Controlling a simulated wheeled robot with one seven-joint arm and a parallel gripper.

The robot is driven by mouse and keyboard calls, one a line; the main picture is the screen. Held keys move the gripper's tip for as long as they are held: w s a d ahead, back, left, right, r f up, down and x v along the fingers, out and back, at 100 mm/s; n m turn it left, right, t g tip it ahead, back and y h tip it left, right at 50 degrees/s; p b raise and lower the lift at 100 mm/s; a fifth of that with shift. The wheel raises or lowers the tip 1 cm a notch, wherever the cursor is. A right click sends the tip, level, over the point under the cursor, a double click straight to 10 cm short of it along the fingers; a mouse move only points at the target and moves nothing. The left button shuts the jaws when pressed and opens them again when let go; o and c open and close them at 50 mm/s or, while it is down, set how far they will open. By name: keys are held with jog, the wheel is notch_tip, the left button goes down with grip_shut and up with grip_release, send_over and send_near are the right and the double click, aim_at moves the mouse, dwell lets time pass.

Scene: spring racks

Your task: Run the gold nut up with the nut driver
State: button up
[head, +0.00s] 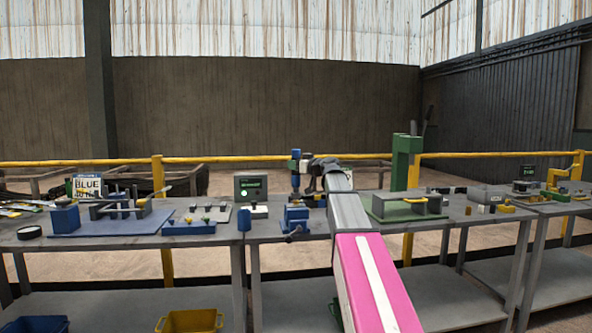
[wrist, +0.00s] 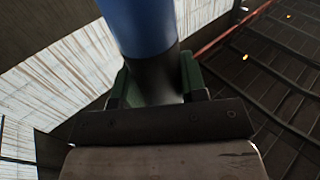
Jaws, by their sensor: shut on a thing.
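My gripper (head: 303,166) is shut on the nut driver (head: 295,183), a blue and black tool held upright above the workbench. In the wrist view the driver's blue body and black collar (wrist: 150,75) sit between the green-edged jaws (wrist: 152,92). Below the driver stands a small blue vise-like fixture (head: 297,214) with a dark handle. I cannot tell whether the driver's lower end touches anything there. A blue block (head: 188,229) to the left carries several small pieces, some yellowish. I cannot make out which piece is the gold nut.
A small display with a green light (head: 251,188) stands left of the driver. A blue cup (head: 244,219) is by the bench's front edge. A green press (head: 402,165) and green-based fixture (head: 408,206) stand right of my arm. A blue-based rack (head: 110,219) is at left.

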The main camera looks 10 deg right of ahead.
aim_at(299, 153)
jog(key=shift+r, duration=2.4)
jog(key=shift+f, duration=0.1)
